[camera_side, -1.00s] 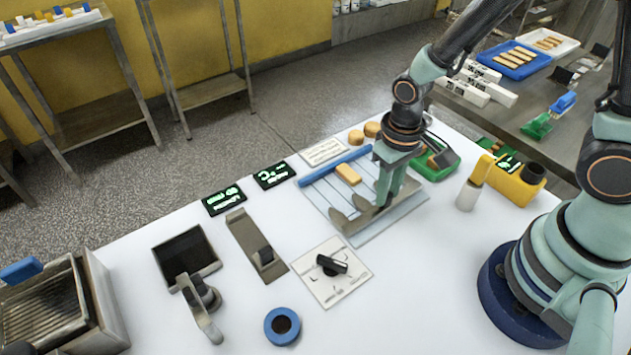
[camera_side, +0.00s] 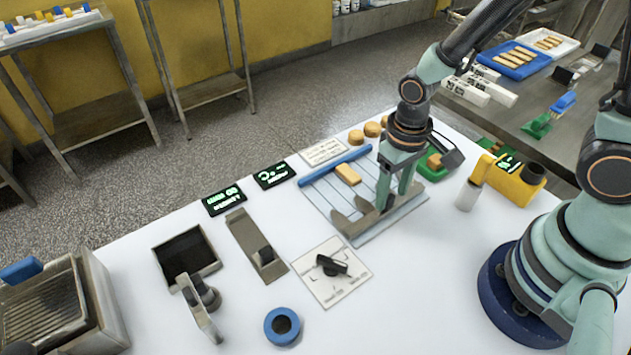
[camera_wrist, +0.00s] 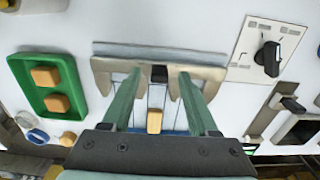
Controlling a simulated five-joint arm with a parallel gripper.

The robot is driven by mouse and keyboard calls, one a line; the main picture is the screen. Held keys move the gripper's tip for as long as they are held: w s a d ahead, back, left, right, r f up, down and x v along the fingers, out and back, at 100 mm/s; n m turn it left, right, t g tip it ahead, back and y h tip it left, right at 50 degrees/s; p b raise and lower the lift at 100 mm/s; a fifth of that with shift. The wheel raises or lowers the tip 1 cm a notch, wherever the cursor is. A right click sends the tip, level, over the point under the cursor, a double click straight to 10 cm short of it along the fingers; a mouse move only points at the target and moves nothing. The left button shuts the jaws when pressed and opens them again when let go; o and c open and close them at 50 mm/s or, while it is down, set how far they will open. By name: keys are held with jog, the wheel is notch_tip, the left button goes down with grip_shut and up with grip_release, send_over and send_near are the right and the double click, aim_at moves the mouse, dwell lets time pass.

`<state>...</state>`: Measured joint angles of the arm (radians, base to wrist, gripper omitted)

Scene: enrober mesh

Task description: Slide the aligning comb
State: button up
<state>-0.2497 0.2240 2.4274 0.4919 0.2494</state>
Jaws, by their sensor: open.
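The aligning comb (camera_side: 350,226) is a grey-tan toothed bar lying across the near end of the pale wire mesh (camera_side: 324,192) in the side view. In the wrist view the comb (camera_wrist: 210,74) spans the mesh, with a small black grip block (camera_wrist: 159,74) at its middle. My gripper (camera_side: 396,196) is low over the comb. In the wrist view my gripper (camera_wrist: 160,88) is open, with a green finger on either side of the block and gaps showing between. An orange-yellow bar (camera_side: 348,174) lies on the mesh beyond the comb; it also shows in the wrist view (camera_wrist: 154,121).
A blue rail (camera_side: 335,165) edges the far side of the mesh. A dial plate (camera_side: 345,286) with a black knob stands to the near left. A green tray (camera_wrist: 28,75) with orange blocks lies beside the mesh.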

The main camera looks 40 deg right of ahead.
aim_at(392, 198)
notch_tip(392, 198, up, 12)
jog(key=shift+f, duration=0.25)
dwell(0.4)
jog(key=w+d+r+t, duration=0.1)
jog(key=d+r+t, duration=0.4)
jog(key=d+r, duration=0.2)
notch_tip(392, 198, up, 2)
jog(key=shift+r+t, duration=0.25)
jog(key=shift+t, duration=0.05)
dwell(1.1)
